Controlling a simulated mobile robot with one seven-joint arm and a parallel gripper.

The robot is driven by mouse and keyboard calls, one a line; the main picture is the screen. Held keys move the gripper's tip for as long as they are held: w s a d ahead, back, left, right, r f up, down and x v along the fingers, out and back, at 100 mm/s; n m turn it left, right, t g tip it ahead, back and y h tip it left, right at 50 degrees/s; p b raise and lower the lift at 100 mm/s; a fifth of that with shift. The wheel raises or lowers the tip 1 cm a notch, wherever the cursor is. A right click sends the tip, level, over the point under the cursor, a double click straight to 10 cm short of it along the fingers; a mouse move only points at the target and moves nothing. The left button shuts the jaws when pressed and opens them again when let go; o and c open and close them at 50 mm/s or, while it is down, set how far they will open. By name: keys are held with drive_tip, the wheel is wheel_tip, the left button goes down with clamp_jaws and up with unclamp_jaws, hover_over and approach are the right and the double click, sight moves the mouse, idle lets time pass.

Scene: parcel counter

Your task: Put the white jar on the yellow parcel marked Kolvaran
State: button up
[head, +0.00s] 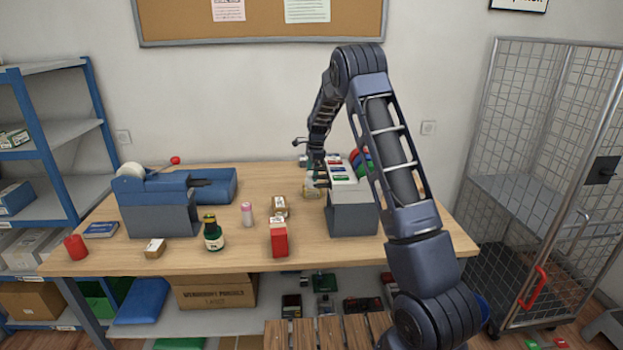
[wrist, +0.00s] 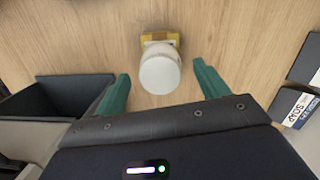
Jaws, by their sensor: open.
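The white jar (wrist: 160,74) is upright in the wrist view, its round lid facing me. A yellow parcel (wrist: 146,38) shows at the jar's base, and the jar appears to stand on it. Its marking is too small to read. My gripper (wrist: 161,70) is open, with one green finger on each side of the jar and a gap on both sides. In the head view my gripper (head: 317,180) is low over the table's back, right of the middle. The yellow parcel (head: 311,193) shows just below it; the jar is hard to make out there.
A grey bin (head: 353,218) stands close to the right of my gripper. A tan box (head: 280,207), a red box (head: 279,242), a pink-capped cylinder (head: 247,215) and a dark green bottle (head: 213,238) stand to the left. A blue-grey machine (head: 158,210) is farther left.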

drive_tip(key=r, duration=0.5)
drive_tip(key=d+r, duration=0.1)
drive_tip(key=r, duration=0.2)
drive_tip(key=shift+w+r, duration=0.1)
drive_tip(key=shift+r, duration=0.05)
drive_tip(key=shift+d+r, duration=0.15)
drive_tip(key=shift+r, duration=0.1)
drive_tip(key=s+d+r+n+t, duration=0.1)
drive_tip(key=s+d+r+n, duration=0.25)
drive_tip(key=s+r, duration=0.35)
drive_tip(key=s+d+r+n, duration=0.2)
drive_tip(key=s+d+r, duration=0.2)
drive_tip(key=s, duration=0.6)
drive_tip(key=s+d+r+n+t, duration=0.1)
drive_tip(key=s+d+r+n, duration=0.1)
drive_tip(key=s+d+r, duration=0.35)
drive_tip(key=s+d+f+n+t, duration=0.1)
drive_tip(key=s+n, duration=0.1)
drive_tip(key=s, duration=0.8)
drive_tip(key=s+d+f+n+t+h, duration=0.1)
drive_tip(key=s+n, duration=0.2)
drive_tip(key=s, duration=0.7)
drive_tip(key=s+d+f+n, duration=0.1)
drive_tip(key=s+n, duration=0.2)
drive_tip(key=s, duration=0.6)
drive_tip(key=shift+s+d+t, duration=0.3)
drive_tip(key=shift+s+t, duration=0.1)
